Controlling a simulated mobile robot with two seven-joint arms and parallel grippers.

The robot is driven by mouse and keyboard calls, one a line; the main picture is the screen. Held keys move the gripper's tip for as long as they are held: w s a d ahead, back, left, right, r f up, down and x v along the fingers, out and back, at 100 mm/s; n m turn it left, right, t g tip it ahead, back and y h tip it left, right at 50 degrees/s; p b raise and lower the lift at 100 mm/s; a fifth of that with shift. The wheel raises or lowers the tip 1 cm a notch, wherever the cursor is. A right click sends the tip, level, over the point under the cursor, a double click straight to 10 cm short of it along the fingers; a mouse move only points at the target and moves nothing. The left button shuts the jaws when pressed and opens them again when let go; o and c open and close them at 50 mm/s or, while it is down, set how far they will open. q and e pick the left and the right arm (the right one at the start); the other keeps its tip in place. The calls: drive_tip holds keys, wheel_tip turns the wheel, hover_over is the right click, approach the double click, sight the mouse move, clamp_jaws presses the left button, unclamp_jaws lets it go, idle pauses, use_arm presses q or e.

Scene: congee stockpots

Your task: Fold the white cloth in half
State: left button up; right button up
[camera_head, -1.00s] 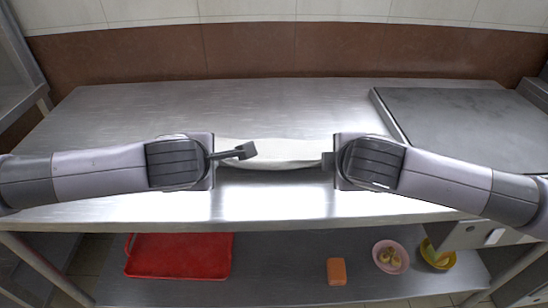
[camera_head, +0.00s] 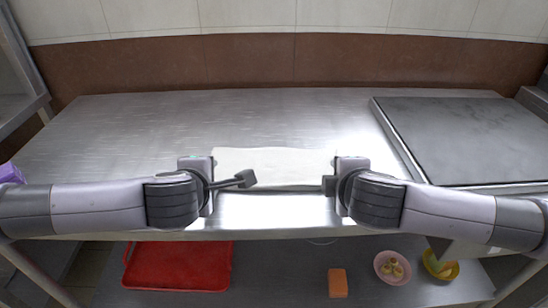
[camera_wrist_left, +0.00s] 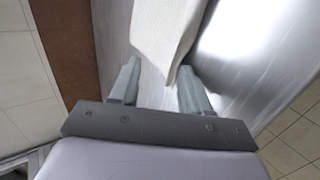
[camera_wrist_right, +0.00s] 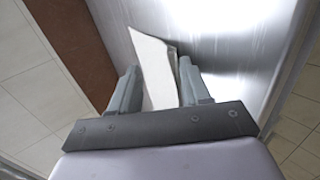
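The white cloth (camera_head: 275,166) lies near the front edge of the steel table, between my two grippers. My left gripper (camera_head: 229,171) is open at its left end; in the left wrist view a corner of the cloth (camera_wrist_left: 163,35) reaches between the spread fingers (camera_wrist_left: 160,78). My right gripper (camera_head: 333,173) is open at its right end; in the right wrist view the cloth (camera_wrist_right: 152,65) lies between the spread fingers (camera_wrist_right: 158,83), with a narrow second strip of it beside the right finger. My grippers partly hide the cloth's ends in the head view.
The steel table (camera_head: 150,125) is bare behind and left of the cloth. A dark slab (camera_head: 460,135) covers its right side. On the shelf below are a red tray (camera_head: 178,268), an orange block (camera_head: 337,282), a pink bowl (camera_head: 381,273) and a yellow bowl (camera_head: 430,268).

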use_arm(q)
drive_tip(key=shift+s+r, duration=0.1)
drive_tip(key=shift+r, duration=0.2)
use_arm(e)
drive_tip(key=shift+s+r, duration=0.1)
drive_tip(key=shift+r, duration=0.15)
use_arm(q)
drive_tip(key=s+r, duration=0.6)
drive_tip(key=r, duration=0.2)
drive_tip(key=shift+r, duration=0.25)
use_arm(e)
drive_tip(key=s+r, duration=0.6)
drive_tip(key=r, duration=0.2)
drive_tip(key=shift+r, duration=0.25)
